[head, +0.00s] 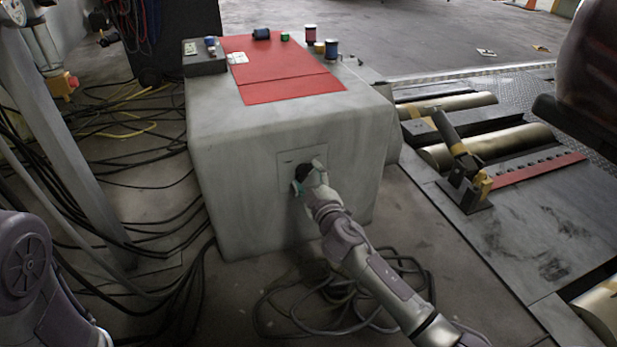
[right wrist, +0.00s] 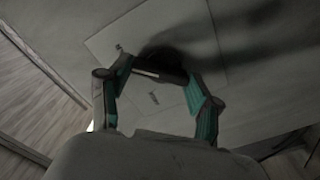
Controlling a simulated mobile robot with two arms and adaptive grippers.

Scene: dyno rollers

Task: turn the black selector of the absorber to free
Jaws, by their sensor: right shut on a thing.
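The absorber (head: 240,190) is a large grey block with a square plate (head: 288,158) on its front face. The black selector (head: 303,171) is a dark round knob on that plate, partly hidden by my right gripper (head: 309,180). In the right wrist view the selector (right wrist: 165,66) sits between the two teal-padded fingers of my right gripper (right wrist: 158,72), which is shut on it. A pale line shows on the selector, and small marks on the plate are too small to read. My left gripper is out of view.
A red mat (head: 275,65) with spools around it and a dark box (head: 204,57) lie on the absorber's top. Cables (head: 335,300) lie loosely on the floor in front. Rollers (head: 490,147) and a yellow-black bracket (head: 462,160) stand to the right.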

